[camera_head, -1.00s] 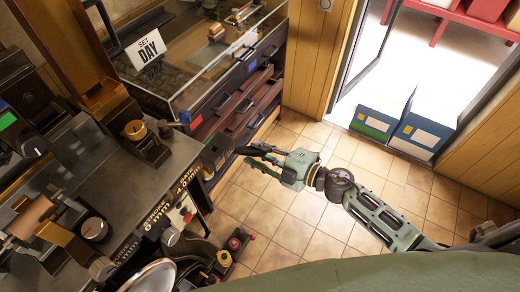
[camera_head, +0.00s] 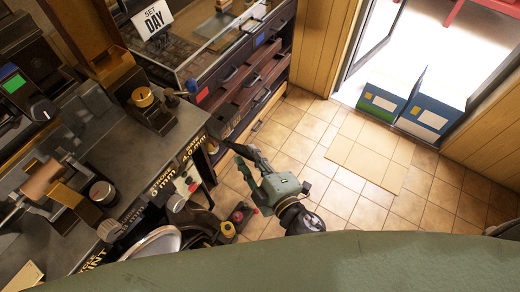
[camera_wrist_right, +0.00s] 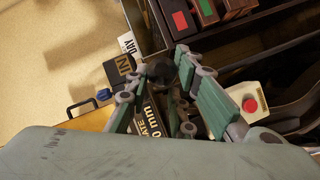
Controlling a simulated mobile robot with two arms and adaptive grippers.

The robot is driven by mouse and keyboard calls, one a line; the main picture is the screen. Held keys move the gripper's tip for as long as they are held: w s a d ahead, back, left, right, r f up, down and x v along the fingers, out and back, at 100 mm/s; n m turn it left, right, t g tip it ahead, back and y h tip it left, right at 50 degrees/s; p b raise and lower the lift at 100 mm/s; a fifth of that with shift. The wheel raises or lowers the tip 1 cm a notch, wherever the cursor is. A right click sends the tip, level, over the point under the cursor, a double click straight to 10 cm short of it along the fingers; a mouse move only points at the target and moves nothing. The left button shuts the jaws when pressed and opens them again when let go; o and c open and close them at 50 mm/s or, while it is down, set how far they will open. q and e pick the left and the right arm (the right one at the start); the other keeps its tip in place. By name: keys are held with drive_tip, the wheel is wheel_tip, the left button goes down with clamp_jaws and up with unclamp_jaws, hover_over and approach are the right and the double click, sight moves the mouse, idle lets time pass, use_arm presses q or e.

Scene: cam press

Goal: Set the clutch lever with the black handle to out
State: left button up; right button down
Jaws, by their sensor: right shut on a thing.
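My right gripper (camera_head: 236,157) is at the front right corner of the grey machine bench (camera_head: 158,150). In the right wrist view its green fingers (camera_wrist_right: 172,78) stand on both sides of the dark, rounded black handle (camera_wrist_right: 163,73) and are shut on it. The fingers hide much of the lever, and its exact angle is hard to tell. My left gripper does not show.
A red button on a pale box (camera_wrist_right: 249,104) is right of the fingers. Drawers (camera_head: 250,80) stand beyond the bench. A brass knob (camera_head: 143,97) and a blue-tipped lever (camera_head: 190,86) are on the bench.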

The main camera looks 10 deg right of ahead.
drive_tip(key=shift+s+a+m+h+b, duration=0.3)
drive_tip(key=shift+s+a+h+b, duration=0.15)
drive_tip(key=shift+s+a, duration=0.25)
drive_tip(key=c, duration=1.6)
unclamp_jaws()
drive_tip(key=shift+s, duration=0.1)
drive_tip(key=v, duration=1.2)
drive_tip(key=shift+f, duration=0.1)
